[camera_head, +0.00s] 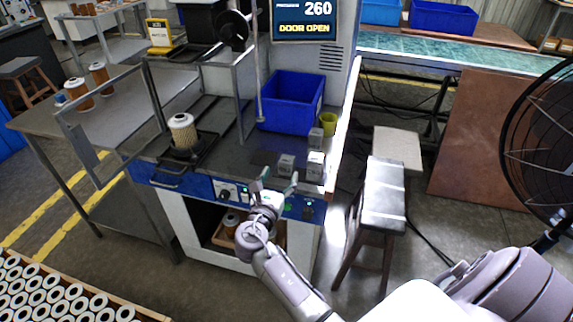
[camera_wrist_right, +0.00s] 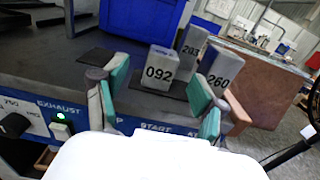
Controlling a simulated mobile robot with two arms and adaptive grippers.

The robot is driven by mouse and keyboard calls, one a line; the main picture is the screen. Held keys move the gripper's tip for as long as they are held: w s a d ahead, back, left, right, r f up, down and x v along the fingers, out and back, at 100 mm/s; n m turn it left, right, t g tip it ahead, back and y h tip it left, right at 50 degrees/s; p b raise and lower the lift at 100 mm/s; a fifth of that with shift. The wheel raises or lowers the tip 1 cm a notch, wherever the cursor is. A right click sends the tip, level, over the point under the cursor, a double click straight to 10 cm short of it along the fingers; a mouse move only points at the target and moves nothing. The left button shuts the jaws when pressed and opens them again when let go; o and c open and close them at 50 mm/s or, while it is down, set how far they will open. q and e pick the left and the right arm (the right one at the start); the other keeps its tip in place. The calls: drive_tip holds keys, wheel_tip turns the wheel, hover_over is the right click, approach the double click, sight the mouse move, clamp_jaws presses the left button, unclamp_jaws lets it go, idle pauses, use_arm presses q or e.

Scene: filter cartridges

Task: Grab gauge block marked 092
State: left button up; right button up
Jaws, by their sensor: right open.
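The gauge block marked 092 (camera_wrist_right: 159,70) is a grey block standing on the dark bench top. It shows between my right gripper's fingers (camera_wrist_right: 160,88) in the wrist view, just beyond them. In the head view it is the left block (camera_head: 286,164) of the front pair. My right gripper (camera_head: 279,179) is open and empty at the bench's front edge, with green finger pads. A block marked 260 (camera_wrist_right: 223,72) stands to the right, partly hidden by the right finger. A third block (camera_wrist_right: 190,45) stands behind; its number looks like 203. My left gripper is out of view.
A blue bin (camera_head: 291,101) and a yellow-green cup (camera_head: 328,123) stand behind the blocks. A cream filter cartridge (camera_head: 183,131) stands on a fixture to the left. The front panel (camera_head: 232,191) has buttons just below the gripper. A stool (camera_head: 384,195) stands right of the bench.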

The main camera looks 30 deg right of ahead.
sight(285, 165)
drive_tip(key=x, duration=0.5)
drive_tip(key=shift+w+d+r+p, duration=0.15)
drive_tip(key=shift+d+r+p, duration=0.2)
drive_tip(key=shift+d+p, duration=0.05)
drive_tip(key=shift+w+d+f, duration=0.1)
drive_tip(key=shift+w+d, duration=0.15)
drive_tip(key=shift+d, duration=0.05)
clamp_jaws()
